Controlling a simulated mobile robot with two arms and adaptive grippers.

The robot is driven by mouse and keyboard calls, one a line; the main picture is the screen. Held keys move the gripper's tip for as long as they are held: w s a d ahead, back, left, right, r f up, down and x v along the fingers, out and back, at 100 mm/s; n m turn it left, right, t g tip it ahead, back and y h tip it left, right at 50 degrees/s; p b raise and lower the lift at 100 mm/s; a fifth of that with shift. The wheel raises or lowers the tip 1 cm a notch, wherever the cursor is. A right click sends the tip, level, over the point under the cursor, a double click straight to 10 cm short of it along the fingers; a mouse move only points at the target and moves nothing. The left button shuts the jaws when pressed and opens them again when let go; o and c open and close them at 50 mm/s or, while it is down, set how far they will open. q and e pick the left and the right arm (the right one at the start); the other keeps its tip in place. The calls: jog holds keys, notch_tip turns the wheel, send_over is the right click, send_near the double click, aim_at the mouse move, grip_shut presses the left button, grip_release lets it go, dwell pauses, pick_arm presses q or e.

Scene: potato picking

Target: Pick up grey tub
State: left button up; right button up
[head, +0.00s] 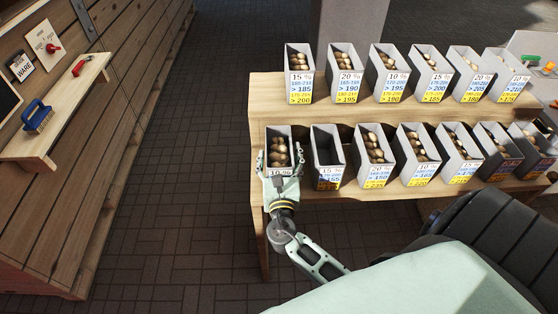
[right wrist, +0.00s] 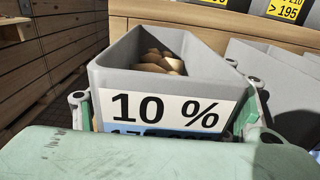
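The grey tub (head: 268,133) with a 10 % label stands at the left end of the lower shelf, with potatoes inside. In the right wrist view the tub (right wrist: 118,75) fills the middle, upright, its label facing the camera. My right gripper (head: 280,172) is at the tub's front. Its green fingers (right wrist: 165,115) lie along the left and right sides of the tub, very close to the walls. I cannot tell whether they press on it. My left gripper is not in view.
The wooden rack (head: 262,105) has two tiers of similar grey tubs; an empty-looking one (head: 327,150) stands just right. A black seat (head: 490,225) is at the lower right. A wooden wall with a small shelf (head: 75,95) is at left, with open floor between.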

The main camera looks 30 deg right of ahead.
jog(key=c, duration=0.5)
jog(key=shift+r, duration=0.1)
jog(key=shift+c, duration=0.2)
notch_tip(320, 180, up, 10)
jog(key=shift+p, duration=1.25)
jog(key=shift+a, duration=0.1)
